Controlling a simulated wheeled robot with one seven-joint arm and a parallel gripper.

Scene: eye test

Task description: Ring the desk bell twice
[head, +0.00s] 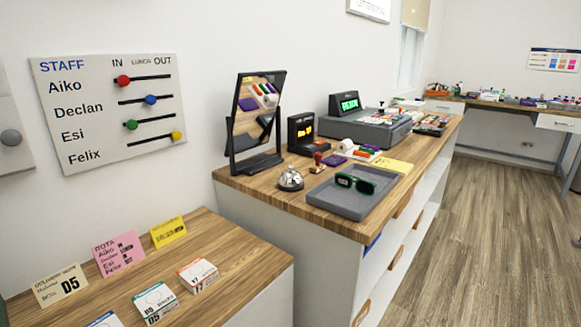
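The desk bell (290,179) is a small silver dome on a dark base. It stands near the front left corner of the wooden counter (300,207), in front of the black mirror and to the left of the grey tray. Its top is uncovered and nothing touches it from above. My gripper is not in view.
A tilting mirror (256,125) stands behind the bell. A grey tray (330,201) with green glasses (355,183), a stamp (318,163) and a cash register (362,128) are to the right. A lower desk (225,250) with cards and small boxes is at the front left.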

